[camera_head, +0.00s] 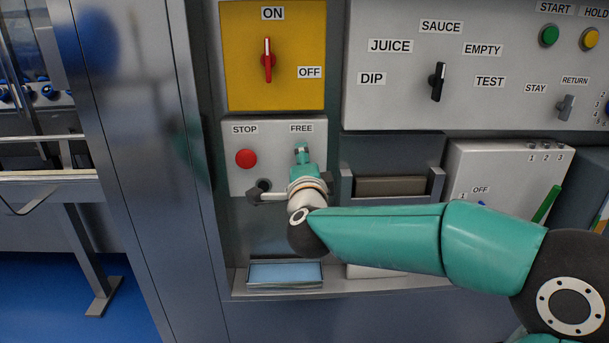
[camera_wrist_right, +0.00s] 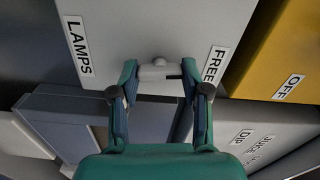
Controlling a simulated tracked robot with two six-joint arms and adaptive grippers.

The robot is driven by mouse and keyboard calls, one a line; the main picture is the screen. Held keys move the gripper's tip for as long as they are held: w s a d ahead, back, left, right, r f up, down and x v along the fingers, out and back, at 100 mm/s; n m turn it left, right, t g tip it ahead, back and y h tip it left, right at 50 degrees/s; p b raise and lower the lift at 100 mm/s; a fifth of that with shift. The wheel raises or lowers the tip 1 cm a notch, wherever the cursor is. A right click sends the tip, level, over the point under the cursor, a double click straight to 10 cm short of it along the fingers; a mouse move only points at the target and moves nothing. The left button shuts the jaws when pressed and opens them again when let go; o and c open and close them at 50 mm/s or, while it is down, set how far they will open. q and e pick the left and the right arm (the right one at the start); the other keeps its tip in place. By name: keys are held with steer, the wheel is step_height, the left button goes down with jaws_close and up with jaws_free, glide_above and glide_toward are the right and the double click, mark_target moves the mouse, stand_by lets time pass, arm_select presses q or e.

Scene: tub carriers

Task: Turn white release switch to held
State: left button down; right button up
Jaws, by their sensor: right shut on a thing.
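The white release switch (camera_wrist_right: 158,70) is on the pale control panel, below the FREE label (camera_head: 301,128). In the right wrist view it sits between my right gripper's (camera_wrist_right: 158,82) two fingertips, which close on it from both sides. In the head view my right gripper (camera_head: 302,153) reaches the panel just under FREE and hides most of the switch. Which way the switch points is hard to tell. The FREE label also shows in the right wrist view (camera_wrist_right: 214,64). No HELD label is visible. My left gripper is out of view.
A red STOP button (camera_head: 246,159) is left of the switch. A yellow panel (camera_head: 240,60) with a red ON/OFF handle (camera_head: 267,60) is above. A black selector (camera_head: 437,82) is to the upper right. A blue tub (camera_head: 285,275) sits on the ledge below.

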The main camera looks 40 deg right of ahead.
steer(key=shift+d+f+m+b, duration=0.1)
steer(key=shift+f+m+b, duration=0.2)
steer(key=shift+m+b, duration=0.45)
steer(key=shift+m, duration=0.25)
steer(key=o, duration=1.1)
steer(key=shift+o, duration=0.2)
steer(key=shift+r, duration=0.15)
steer(key=shift+s, duration=0.1)
steer(key=v, duration=1.2)
